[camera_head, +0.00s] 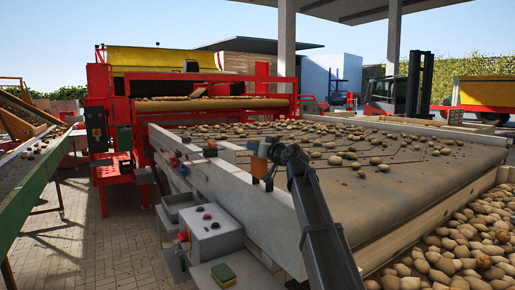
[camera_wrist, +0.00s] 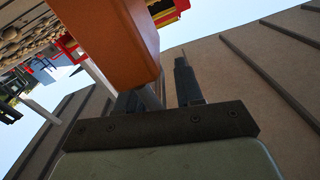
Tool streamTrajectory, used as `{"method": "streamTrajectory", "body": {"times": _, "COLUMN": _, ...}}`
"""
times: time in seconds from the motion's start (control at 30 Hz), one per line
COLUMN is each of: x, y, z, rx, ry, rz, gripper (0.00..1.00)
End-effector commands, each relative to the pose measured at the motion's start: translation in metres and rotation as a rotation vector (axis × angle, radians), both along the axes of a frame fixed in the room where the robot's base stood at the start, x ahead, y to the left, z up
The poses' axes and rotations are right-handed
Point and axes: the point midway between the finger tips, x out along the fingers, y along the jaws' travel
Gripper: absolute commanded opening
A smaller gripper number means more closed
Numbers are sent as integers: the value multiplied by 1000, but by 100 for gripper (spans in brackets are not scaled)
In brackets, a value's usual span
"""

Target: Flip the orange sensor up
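The orange sensor (camera_wrist: 115,40) is a blocky orange housing, large and close at the top left of the wrist view. In the head view the orange sensor (camera_head: 258,167) is small, on the near side rail of the potato table, just left of my gripper (camera_head: 268,160). In the wrist view my gripper (camera_wrist: 160,78) has its two dark fingers apart. The sensor's lower end covers the left fingertip, and a thin grey piece shows below it between the fingers. The right finger stands clear. I cannot tell whether a finger touches the sensor.
The potato table (camera_head: 420,190) has a raised pale side wall. A control box (camera_head: 212,228) with buttons stands by the near rail, with a green-yellow sponge (camera_head: 223,272) below it. Loose potatoes (camera_head: 465,245) fill the right side. A red machine (camera_head: 110,130) stands behind.

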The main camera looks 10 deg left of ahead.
Motion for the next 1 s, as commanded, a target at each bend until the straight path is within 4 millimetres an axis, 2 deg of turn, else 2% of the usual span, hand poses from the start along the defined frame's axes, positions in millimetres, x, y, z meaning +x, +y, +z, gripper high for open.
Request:
{"method": "streamTrajectory", "body": {"times": 0.13, "x": 0, "y": 0, "z": 0, "rx": 0, "ry": 0, "rz": 0, "gripper": 34}}
{"method": "streamTrajectory", "body": {"times": 0.5, "x": 0, "y": 0, "z": 0, "rx": 0, "ry": 0, "rz": 0, "gripper": 0}}
{"method": "streamTrajectory", "body": {"times": 1.0, "x": 0, "y": 0, "z": 0, "rx": -1, "ry": -1, "rz": 0, "gripper": 0}}
